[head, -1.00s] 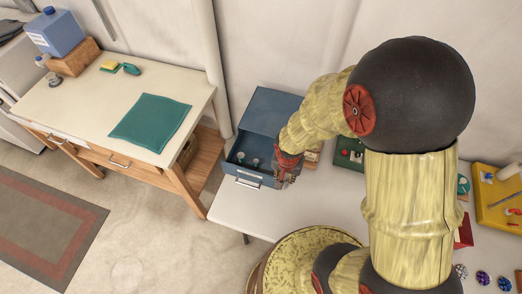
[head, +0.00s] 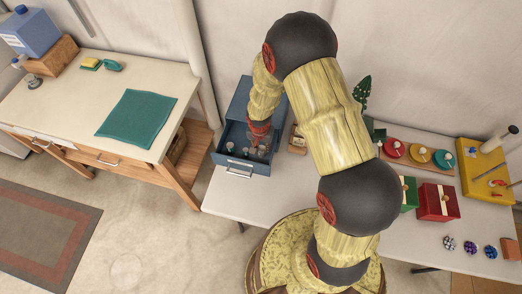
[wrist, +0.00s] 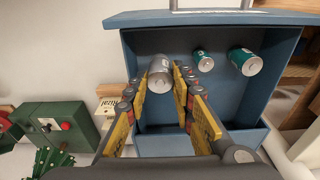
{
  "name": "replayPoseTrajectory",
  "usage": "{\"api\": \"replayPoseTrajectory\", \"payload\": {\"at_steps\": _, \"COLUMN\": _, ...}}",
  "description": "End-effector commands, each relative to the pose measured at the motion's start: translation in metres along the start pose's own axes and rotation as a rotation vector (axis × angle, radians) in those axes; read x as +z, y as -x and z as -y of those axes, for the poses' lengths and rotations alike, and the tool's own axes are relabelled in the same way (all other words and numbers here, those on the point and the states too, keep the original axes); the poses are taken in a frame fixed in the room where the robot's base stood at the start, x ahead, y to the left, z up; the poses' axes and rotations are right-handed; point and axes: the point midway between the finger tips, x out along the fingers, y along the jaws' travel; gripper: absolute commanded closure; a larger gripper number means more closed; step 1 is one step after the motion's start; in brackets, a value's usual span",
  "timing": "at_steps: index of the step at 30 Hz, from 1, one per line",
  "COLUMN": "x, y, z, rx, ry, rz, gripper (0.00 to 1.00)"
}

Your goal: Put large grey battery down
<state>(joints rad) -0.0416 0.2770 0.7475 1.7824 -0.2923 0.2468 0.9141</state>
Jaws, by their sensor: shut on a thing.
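The large grey battery (wrist: 160,72) is a silver-grey cylinder between the yellow-padded fingers of my gripper (wrist: 158,90) in the wrist view. My gripper is shut on it, over or inside the open blue drawer (wrist: 277,92). I cannot tell whether the battery touches the drawer floor. In the head view my gripper (head: 258,140) reaches down into the open drawer (head: 238,170) and is partly hidden by my arm.
The blue drawer cabinet (head: 238,103) stands at the left end of the white table (head: 235,203). A small wooden box (head: 297,140) stands right of it. Red and green boxes, coloured discs and a yellow tray (head: 484,170) are farther right. The front-left tabletop is clear.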

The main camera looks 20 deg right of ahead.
Motion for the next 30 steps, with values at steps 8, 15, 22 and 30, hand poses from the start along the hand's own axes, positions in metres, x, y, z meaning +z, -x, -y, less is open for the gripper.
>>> {"api": "replayPoseTrajectory", "payload": {"at_steps": 8, "x": 0.001, "y": -0.031, "z": 0.002, "rx": 0.002, "ry": 0.002, "rz": 0.002, "gripper": 1.00}}
{"api": "replayPoseTrajectory", "payload": {"at_steps": 15, "x": 0.001, "y": -0.036, "z": 0.003, "rx": 0.000, "ry": 0.001, "rz": 0.000, "gripper": 1.00}}
{"api": "replayPoseTrajectory", "payload": {"at_steps": 22, "x": 0.002, "y": -0.040, "z": 0.002, "rx": 0.000, "ry": 0.000, "rz": 0.001, "gripper": 0.75}}
{"api": "replayPoseTrajectory", "payload": {"at_steps": 30, "x": 0.001, "y": -0.038, "z": 0.003, "rx": 0.000, "ry": 0.000, "rz": 0.000, "gripper": 0.68}}
